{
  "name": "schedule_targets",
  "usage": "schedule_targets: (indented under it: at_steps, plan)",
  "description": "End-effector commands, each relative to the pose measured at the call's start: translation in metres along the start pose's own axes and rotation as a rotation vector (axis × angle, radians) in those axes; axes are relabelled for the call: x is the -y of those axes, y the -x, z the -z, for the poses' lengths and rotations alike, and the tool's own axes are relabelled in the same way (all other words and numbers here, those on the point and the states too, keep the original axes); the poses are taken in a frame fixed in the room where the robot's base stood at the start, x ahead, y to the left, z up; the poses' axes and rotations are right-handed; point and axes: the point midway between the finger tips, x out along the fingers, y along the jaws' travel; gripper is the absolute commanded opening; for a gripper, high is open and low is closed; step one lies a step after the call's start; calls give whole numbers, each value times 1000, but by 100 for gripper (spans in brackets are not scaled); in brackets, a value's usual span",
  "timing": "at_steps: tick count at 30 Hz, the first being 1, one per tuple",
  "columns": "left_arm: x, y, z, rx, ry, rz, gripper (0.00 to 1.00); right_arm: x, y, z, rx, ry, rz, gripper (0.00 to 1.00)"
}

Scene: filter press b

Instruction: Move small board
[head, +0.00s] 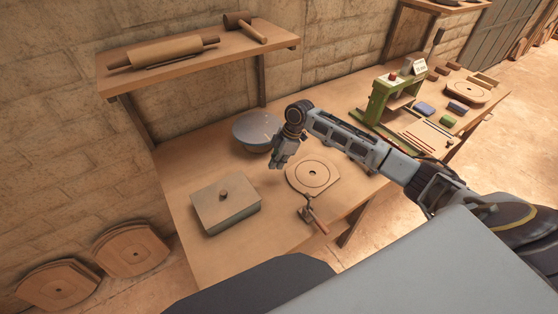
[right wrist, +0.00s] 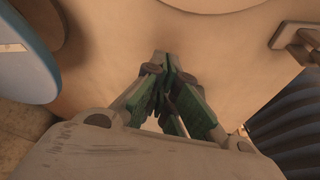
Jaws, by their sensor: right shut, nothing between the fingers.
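A small tan wooden board (head: 313,176) with a ring groove and a dark centre hole lies flat on the workbench, right of my right gripper. The edge of what looks like this board shows at the top of the right wrist view (right wrist: 210,3). My right gripper (head: 277,165) points down above the bench, just left of the board and apart from it. Its green-padded fingers (right wrist: 170,75) are shut with nothing between them. My left gripper is not in view.
A grey-blue bowl (head: 256,131) stands behind my right gripper. A lidded box (head: 225,204) sits front left. A wooden-handled tool (head: 314,217) lies by the board's front. A green press (head: 385,98) stands farther right. A shelf (head: 200,57) overhangs the bench's back.

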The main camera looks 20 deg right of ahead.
Motion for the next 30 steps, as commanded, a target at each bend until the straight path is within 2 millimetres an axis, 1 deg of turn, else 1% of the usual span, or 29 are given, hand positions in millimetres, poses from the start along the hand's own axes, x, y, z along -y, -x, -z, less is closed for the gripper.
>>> schedule_targets:
  at_steps: [3,9,19,27,30]
  plan:
    - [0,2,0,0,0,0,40,1,-16,1,0,-1,3,0]
    - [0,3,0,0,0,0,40,1,-42,0,-1,-1,2,0]
    - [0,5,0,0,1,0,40,1,-74,0,0,-1,2,0]
    - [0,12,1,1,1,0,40,1,-64,-25,3,-2,1,0]
    - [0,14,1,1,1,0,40,1,-62,-31,2,-1,2,0]
